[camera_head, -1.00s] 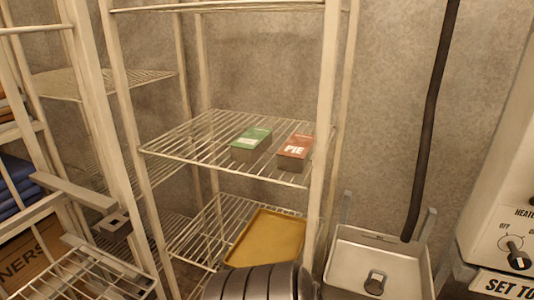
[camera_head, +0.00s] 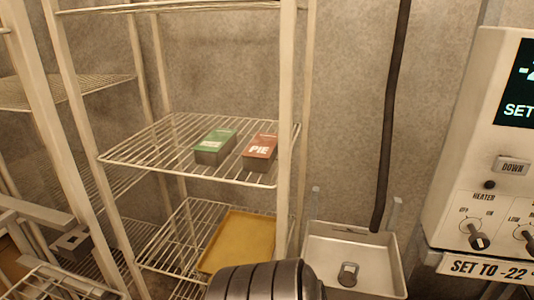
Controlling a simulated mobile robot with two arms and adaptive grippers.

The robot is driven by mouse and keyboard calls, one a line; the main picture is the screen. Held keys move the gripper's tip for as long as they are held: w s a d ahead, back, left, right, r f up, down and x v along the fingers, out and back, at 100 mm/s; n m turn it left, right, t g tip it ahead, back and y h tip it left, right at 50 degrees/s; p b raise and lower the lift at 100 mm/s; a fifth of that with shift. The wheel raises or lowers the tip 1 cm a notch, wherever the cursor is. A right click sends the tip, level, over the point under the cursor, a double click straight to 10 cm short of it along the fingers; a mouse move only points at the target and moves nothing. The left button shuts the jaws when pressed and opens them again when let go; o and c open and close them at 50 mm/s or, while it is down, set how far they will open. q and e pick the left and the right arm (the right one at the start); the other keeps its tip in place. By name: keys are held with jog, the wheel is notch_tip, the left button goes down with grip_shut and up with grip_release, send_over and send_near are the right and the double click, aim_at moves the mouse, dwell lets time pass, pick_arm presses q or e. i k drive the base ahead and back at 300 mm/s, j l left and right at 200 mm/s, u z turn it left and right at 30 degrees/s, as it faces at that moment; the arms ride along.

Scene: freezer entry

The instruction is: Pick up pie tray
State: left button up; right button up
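The pie tray (camera_head: 260,153) is a small box with a red top marked "PIE". It sits on the middle wire shelf (camera_head: 150,148), near the right front post. A similar box with a green top (camera_head: 214,147) stands just left of it. A dark ribbed cylindrical part, probably of my arm, shows at the bottom centre, below the shelf. No gripper fingers can be made out in the view.
A flat yellow tray (camera_head: 238,243) lies on the lower wire shelf. A metal basin (camera_head: 352,262) with a padlock-like piece stands right of the rack. A control panel (camera_head: 480,190) with knobs is at far right. Rack posts stand in front of the shelves.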

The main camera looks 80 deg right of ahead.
aim_at(259, 157)
jog(key=z, duration=0.45)
jog(key=i+l+z, duration=0.1)
jog(key=z, duration=0.85)
jog(key=i+z, duration=0.1)
jog(key=z, duration=0.85)
jog(key=i+z, duration=0.1)
jog(key=z, duration=0.35)
